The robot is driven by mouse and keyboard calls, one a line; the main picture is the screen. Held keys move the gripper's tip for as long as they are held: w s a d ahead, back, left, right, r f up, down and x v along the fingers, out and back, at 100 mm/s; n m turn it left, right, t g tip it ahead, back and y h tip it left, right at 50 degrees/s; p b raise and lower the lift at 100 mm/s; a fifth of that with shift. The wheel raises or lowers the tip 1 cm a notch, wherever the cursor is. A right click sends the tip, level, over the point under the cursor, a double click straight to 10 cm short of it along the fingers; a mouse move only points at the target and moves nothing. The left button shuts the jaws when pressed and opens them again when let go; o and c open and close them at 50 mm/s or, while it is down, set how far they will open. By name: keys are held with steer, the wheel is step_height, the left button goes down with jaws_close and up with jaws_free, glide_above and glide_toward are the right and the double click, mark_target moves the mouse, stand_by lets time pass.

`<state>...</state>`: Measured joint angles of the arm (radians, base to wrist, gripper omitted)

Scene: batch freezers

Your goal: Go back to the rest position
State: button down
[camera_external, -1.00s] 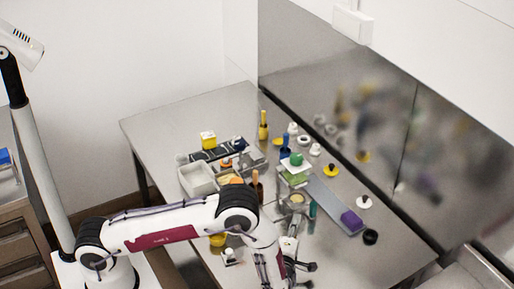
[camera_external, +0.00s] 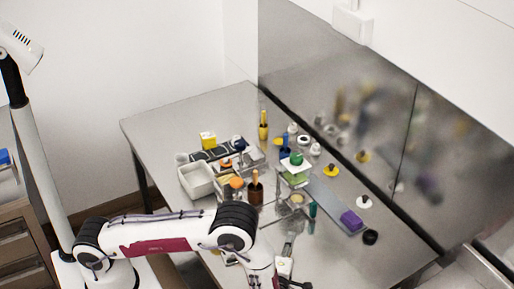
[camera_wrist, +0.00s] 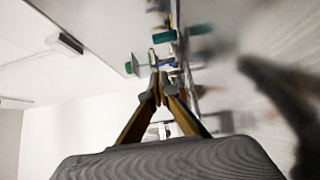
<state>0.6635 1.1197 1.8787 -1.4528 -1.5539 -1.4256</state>
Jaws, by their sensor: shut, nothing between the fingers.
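My gripper (camera_wrist: 158,88) is shut and empty in the wrist view, its two yellowish fingers meeting at the tips. In the external view only part of my gripper (camera_external: 292,283) shows at the bottom edge, in front of the table's near side. The steel table (camera_external: 160,120) carries many small items, and my arm reaches across its near left side. Behind the fingers in the wrist view are blurred table items, among them a teal piece (camera_wrist: 165,36).
A black round piece (camera_external: 370,237) lies near the steel back wall (camera_external: 330,75). The table's far left corner is clear.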

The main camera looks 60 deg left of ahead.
steer(key=shift+w+r, duration=0.1)
steer(key=shift+w, duration=0.05)
steer(key=shift+w+r+h, duration=0.3)
steer(key=shift+w+h, duration=0.1)
steer(key=shift+w, duration=0.15)
steer(key=w+d+r+m+h, duration=0.25)
steer(key=r+m+h, duration=0.25)
steer(key=r, duration=0.3)
steer(key=w+d+r+m+h, duration=0.2)
steer(key=w+r+m+h, duration=0.1)
steer(key=r+m+h, duration=0.4)
steer(key=s+a+r+m+g+h, duration=0.15)
steer(key=s+r+m, duration=0.35)
steer(key=s+r, duration=0.5)
steer(key=s+a+m+g, duration=0.2)
steer(key=s+a+m, duration=0.3)
steer(key=s, duration=0.9)
steer(key=s+a+f+m+g+y, duration=0.1)
steer(key=s+a+m+g, duration=0.2)
steer(key=s, duration=1.2)
steer(key=a+m, duration=0.2)
steer(key=a, duration=0.2)
steer(key=shift+s+a+g, duration=0.15)
steer(key=shift+g, duration=0.2)
